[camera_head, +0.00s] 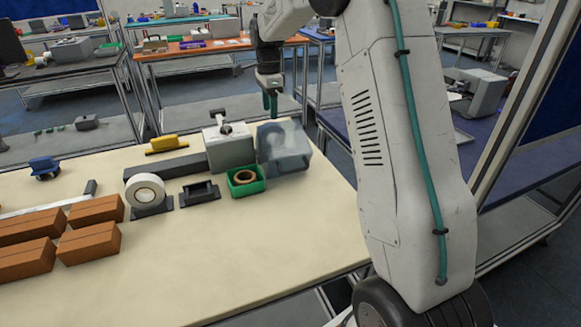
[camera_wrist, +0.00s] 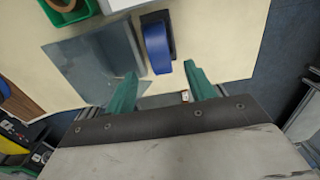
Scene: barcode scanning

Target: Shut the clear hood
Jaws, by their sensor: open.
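The clear hood (camera_head: 285,150) is a bluish see-through panel at the right end of the cream table, beside a light grey box (camera_head: 230,152). In the wrist view the hood (camera_wrist: 92,70) lies to the left of a blue roll on a dark stand (camera_wrist: 157,45), not over it. My gripper (camera_head: 271,106) points down near the hood's far side in the head view. In the wrist view its teal fingers (camera_wrist: 163,70) are apart and empty, the left one close to or overlapping the hood's edge. I cannot tell whether they touch.
A green tray (camera_head: 260,183) with a brown ring stands just in front of the grey box. A white roll (camera_head: 145,191), a small black holder (camera_head: 198,193) and brown boxes (camera_head: 90,243) stand further left. The table's front right is clear. Dark floor lies beyond its edge.

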